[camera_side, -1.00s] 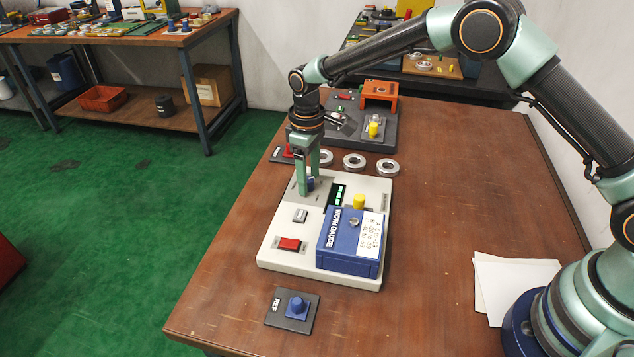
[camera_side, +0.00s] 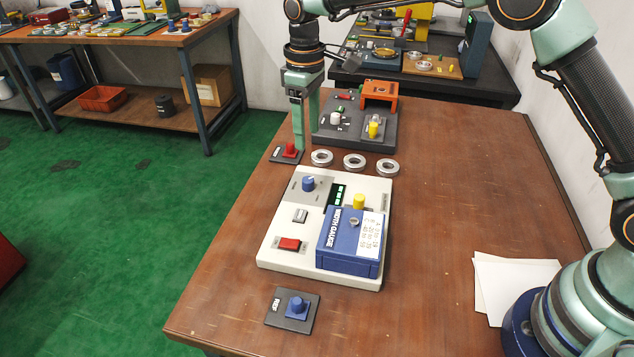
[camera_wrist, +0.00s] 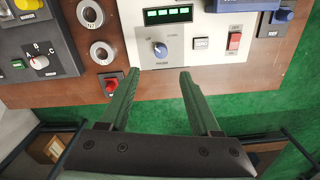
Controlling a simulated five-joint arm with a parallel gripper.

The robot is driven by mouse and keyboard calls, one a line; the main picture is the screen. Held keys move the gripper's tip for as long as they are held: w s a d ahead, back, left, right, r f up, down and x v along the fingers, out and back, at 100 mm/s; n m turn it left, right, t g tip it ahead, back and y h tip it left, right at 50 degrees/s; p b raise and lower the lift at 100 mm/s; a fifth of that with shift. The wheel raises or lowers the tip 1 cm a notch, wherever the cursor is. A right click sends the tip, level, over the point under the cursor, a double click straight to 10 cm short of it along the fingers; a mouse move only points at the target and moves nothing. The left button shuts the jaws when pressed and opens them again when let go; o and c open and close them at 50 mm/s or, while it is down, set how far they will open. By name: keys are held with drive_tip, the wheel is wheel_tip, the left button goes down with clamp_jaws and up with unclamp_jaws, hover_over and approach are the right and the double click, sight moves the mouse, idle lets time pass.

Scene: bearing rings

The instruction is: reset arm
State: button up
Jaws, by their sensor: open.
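My gripper (camera_side: 305,145) is open and empty. It is raised above the far left edge of the table, fingers pointing down, near the small dark plate with a red knob (camera_side: 290,150). In the wrist view my gripper (camera_wrist: 155,98) shows both green fingers apart with nothing between them. The white width gauge panel (camera_side: 275,255) lies on the table in front. Its blue knob (camera_side: 308,183) is uncovered and also shows beyond the fingers in the wrist view (camera_wrist: 160,49).
Several metal rings (camera_side: 354,162) lie in a row behind the panel. A dark fixture (camera_side: 350,140) with an orange block (camera_side: 379,92) stands behind them. A REF plate with a blue knob (camera_side: 297,305) is at the front. White papers (camera_side: 520,285) lie at right; the table's right middle is clear.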

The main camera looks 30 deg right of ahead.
drive_tip(key=shift+d+r, duration=0.1)
drive_tip(key=shift+r, duration=0.15)
drive_tip(key=s+d+r+m+t, duration=0.4)
drive_tip(key=s+d+r+m, duration=0.1)
drive_tip(key=s+d+r, duration=0.8)
drive_tip(key=s+d+f+m+t, duration=0.1)
drive_tip(key=s+f, duration=0.3)
drive_tip(key=s, duration=0.5)
drive_tip(key=shift+s+d+m+t, duration=0.15)
drive_tip(key=shift+d+m+t, duration=0.3)
drive_tip(key=shift+d, duration=0.35)
